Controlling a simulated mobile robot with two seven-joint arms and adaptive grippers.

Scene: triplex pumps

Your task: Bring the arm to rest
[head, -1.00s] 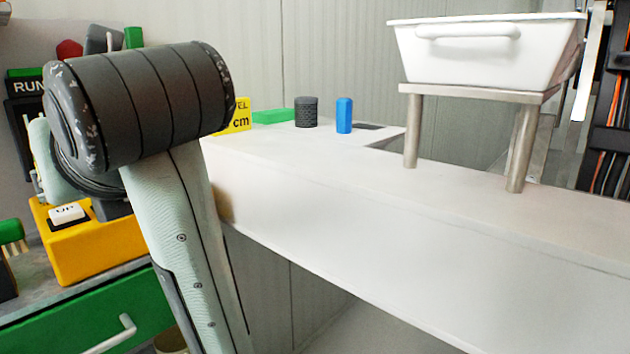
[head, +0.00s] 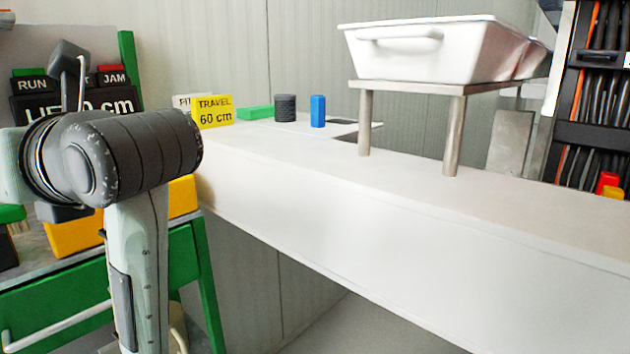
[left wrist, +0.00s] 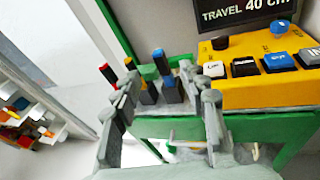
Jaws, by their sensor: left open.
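My left arm (head: 135,250) stands at the left of the head view, with its dark joint in front of the yellow box. My left gripper (left wrist: 171,78) shows only in the left wrist view. Its two grey fingers are spread apart, with nothing held between them. Beyond the fingers stand several dark pieces with coloured tops, including one with a blue top (left wrist: 162,63). I cannot tell how far they are from the fingertips. My right gripper is in neither view.
A yellow control box (left wrist: 262,72) with buttons sits on a green-framed bench (head: 60,307). A long white counter (head: 350,215) carries a white tub (head: 430,52) on a metal stand, a blue piece (head: 318,111), a dark cylinder (head: 285,108) and a yellow travel sign (head: 214,112).

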